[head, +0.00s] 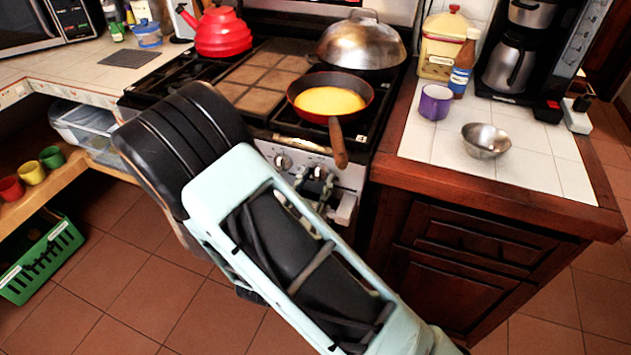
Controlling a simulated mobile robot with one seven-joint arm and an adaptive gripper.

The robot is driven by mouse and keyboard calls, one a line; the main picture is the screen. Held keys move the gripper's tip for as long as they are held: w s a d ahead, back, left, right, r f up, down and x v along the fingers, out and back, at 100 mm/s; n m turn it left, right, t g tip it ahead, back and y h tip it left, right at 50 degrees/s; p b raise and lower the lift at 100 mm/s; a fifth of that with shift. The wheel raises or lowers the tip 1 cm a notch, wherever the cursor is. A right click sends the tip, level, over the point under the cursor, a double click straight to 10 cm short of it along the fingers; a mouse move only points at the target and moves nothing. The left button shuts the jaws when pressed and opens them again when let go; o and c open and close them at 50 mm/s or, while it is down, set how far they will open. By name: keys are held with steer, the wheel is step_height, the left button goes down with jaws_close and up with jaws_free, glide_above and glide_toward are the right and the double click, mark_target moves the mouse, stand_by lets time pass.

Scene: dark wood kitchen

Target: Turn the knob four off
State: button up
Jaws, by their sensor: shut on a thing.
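The stove front (347,180) faces me, with a silver knob (283,161) showing just right of my arm. A second knob (319,172) sits to its right, near the right end of the panel. My gripper (318,186) shows only as dark finger parts at this right-hand knob, and it is shut on it. My pale green and black arm hides most of the gripper and the left part of the panel. Any knobs further left are hidden, and the knob's marking is too small to read.
A red pan (299,87) with yellow food stands on the front right burner, its wooden handle (338,145) jutting over the panel near my gripper. A domed lidded pan (362,45) and red kettle (222,33) stand behind. The counter (425,190) edge is close on the right.

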steer(key=o, duration=1.1)
steer(key=shift+o, duration=0.2)
steer(key=v, duration=1.2)
